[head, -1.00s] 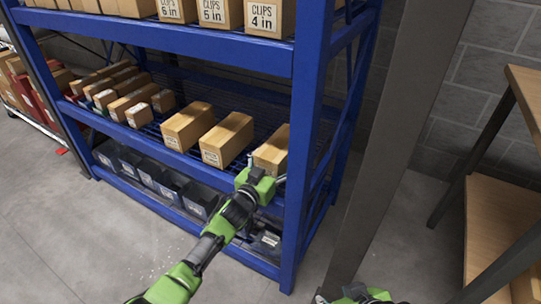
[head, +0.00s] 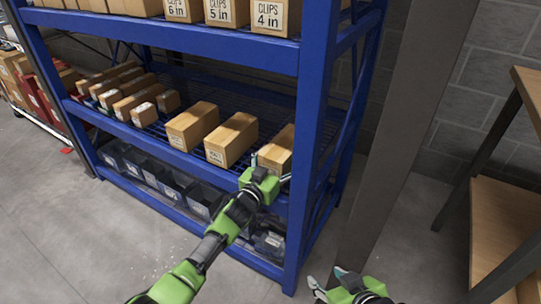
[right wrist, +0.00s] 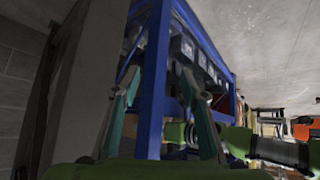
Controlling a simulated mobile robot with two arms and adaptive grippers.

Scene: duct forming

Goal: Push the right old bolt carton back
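The right old bolt carton (head: 277,146), a plain brown box, sits at the right end of the middle shelf, beside the blue upright. My left gripper (head: 269,170) is at its front end; its two fingertips show apart, and the gripper hides the carton's lower front. I cannot tell whether the fingers touch it. The middle carton (head: 231,139) and left carton (head: 192,126) stand to its left with gaps between. My right gripper (head: 325,278) is open and empty, low in front of the rack; its spread fingers also show in the right wrist view (right wrist: 158,105).
The blue rack's upright (head: 313,150) and a dark post (head: 395,120) stand right of the carton. Clips boxes (head: 225,12) fill the shelf above; dark bins (head: 170,186) stand below. A wooden table (head: 500,230) is at far right.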

